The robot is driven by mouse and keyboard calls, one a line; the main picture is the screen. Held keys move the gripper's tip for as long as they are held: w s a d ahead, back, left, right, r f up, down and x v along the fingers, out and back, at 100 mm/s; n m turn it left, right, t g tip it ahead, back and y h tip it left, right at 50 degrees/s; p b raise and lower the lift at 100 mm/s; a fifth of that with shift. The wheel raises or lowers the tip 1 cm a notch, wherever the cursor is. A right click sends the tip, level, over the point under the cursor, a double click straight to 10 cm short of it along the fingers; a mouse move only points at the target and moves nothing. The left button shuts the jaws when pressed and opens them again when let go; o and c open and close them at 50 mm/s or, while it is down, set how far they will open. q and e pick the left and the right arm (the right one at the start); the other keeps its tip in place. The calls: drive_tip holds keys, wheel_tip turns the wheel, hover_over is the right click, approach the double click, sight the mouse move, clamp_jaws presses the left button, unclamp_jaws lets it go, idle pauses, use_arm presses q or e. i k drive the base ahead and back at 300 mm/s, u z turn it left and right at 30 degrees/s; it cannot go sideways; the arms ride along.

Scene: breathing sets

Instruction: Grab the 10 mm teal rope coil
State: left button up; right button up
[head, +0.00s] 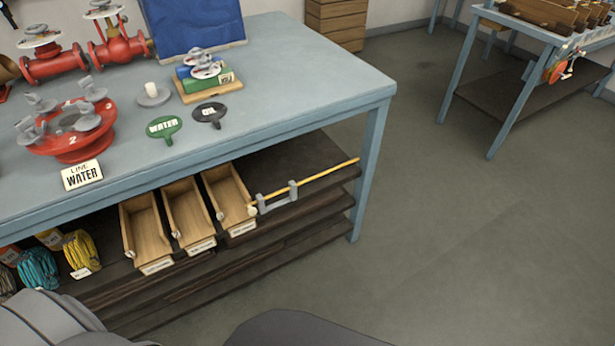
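A teal rope coil (38,268) stands on the shelf under the blue-grey workbench, at the lower left of the head view. A small tag sits at its foot, too small to read, so I cannot tell its size. A yellow rope coil (80,252) stands just to its right, and part of a grey-brown coil (6,283) shows at its left, cut by the picture edge. Grey and dark parts of my own body show along the bottom edge. Neither of my grippers is in view.
Three open wooden bins (146,230) stand on the shelf right of the coils. A yellow rod (318,176) lies further right. The workbench top (300,60) overhangs the shelf and carries red valves (70,130) and signs. The floor (420,220) at right is clear.

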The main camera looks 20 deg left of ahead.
sight(37, 267)
drive_tip(key=u, duration=2.1)
drive_tip(key=k, duration=0.45)
drive_tip(key=u, duration=0.95)
drive_tip(key=i, duration=0.55)
drive_tip(key=z, duration=0.35)
